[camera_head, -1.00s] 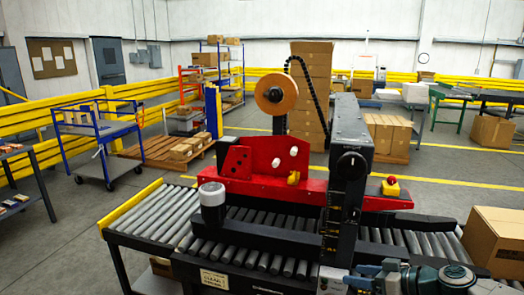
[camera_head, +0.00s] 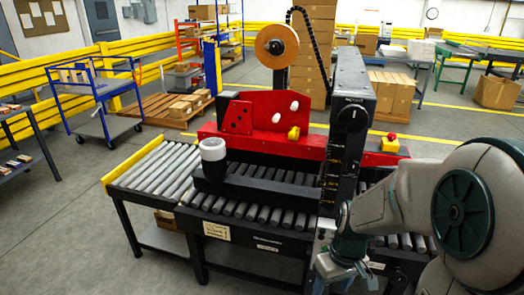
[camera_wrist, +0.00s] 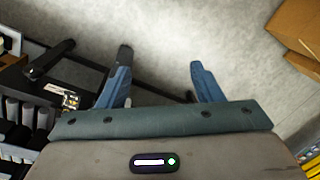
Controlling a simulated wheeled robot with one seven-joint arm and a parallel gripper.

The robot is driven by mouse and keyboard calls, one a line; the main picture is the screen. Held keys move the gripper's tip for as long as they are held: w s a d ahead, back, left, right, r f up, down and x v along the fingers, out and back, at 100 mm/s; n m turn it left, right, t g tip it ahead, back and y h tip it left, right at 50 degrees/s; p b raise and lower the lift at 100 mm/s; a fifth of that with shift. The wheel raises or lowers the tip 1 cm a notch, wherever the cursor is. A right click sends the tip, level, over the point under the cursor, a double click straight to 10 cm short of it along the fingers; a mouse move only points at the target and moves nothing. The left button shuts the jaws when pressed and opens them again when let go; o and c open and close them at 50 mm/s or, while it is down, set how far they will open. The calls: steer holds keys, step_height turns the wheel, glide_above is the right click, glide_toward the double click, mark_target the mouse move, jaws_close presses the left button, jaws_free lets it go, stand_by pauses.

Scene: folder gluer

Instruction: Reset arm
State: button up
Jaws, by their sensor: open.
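My gripper shows in the wrist view (camera_wrist: 160,80) with its two blue fingers spread apart and nothing between them. Grey floor and a dark machine leg lie beyond the fingers. In the head view my grey arm comes in from the right, bent, in front of the right end of the taping machine (camera_head: 265,120). The fingertips cannot be made out in the head view. The machine has a red head, a tape roll (camera_head: 277,46), a black column (camera_head: 350,110) and a roller conveyor (camera_head: 155,175).
Cardboard boxes (camera_wrist: 297,25) are at the upper right of the wrist view, close to the gripper. The conveyor's rollers and frame are at the left there. A blue cart (camera_head: 95,95) and a pallet with boxes (camera_head: 165,120) stand behind on the left. Floor at front left is clear.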

steer(key=s+r+m+t, duration=0.1)
steer(key=s+r+m, duration=0.1)
steer(key=r, duration=0.4)
steer(key=s+a+r+m+t+h, duration=0.1)
steer(key=s+r+t, duration=0.1)
steer(key=s+r, duration=0.2)
steer(key=shift+s+a+r+m+t, duration=0.3)
steer(key=shift+s+r+m, duration=0.1)
steer(key=shift+r, duration=0.55)
